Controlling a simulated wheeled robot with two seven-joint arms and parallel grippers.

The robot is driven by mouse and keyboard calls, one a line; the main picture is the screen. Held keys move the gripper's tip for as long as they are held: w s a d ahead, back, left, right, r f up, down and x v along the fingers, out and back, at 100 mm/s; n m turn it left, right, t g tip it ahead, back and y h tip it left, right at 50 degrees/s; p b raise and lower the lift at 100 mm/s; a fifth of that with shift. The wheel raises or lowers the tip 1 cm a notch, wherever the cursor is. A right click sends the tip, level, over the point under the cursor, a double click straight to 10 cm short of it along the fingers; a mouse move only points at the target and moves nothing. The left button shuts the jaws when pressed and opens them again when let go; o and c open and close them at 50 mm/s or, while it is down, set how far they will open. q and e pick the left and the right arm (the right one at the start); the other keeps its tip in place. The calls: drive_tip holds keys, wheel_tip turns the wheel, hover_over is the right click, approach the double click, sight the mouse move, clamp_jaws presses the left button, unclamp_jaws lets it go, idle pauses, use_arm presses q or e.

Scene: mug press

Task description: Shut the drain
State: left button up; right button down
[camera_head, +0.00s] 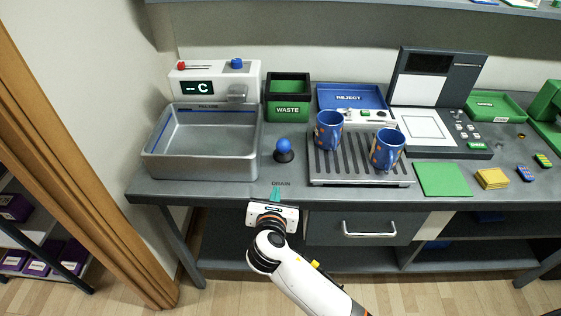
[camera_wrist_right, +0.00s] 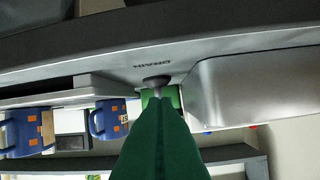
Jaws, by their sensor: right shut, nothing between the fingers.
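The drain control is a blue ball knob (camera_head: 283,144) on a round dark base, standing on the counter just right of the grey basin (camera_head: 205,165). The ball sits almost straight above its base; I cannot tell any small tilt. The DRAIN label is on the counter in front of it. My right gripper (camera_head: 276,192) is shut and empty at the counter's front edge, in front of the knob and apart from it in the head view. In the upside-down wrist view, the green fingers (camera_wrist_right: 160,125) point toward the knob's dark base (camera_wrist_right: 156,81) and hide the ball. My left gripper is not in view.
Right of the knob, two blue mugs (camera_head: 328,130) (camera_head: 387,149) stand on a slatted tray (camera_head: 340,180). A green WASTE bin (camera_head: 289,110) stands behind the knob. A drawer with a handle (camera_head: 368,229) is below the counter. The counter around the knob is clear.

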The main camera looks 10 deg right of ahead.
sight(278, 183)
drive_tip(key=x, duration=1)
drive_tip(key=shift+w, duration=0.15)
drive_tip(key=r, duration=0.1)
drive_tip(key=p, duration=0.1)
drive_tip(key=w+r, duration=0.1)
drive_tip(key=shift+d+r+p, duration=0.3)
drive_tip(key=shift+d, duration=0.05)
drive_tip(key=shift+w+d+r, duration=0.15)
drive_tip(key=shift+w+r, duration=0.1)
drive_tip(key=shift+r, duration=0.15)
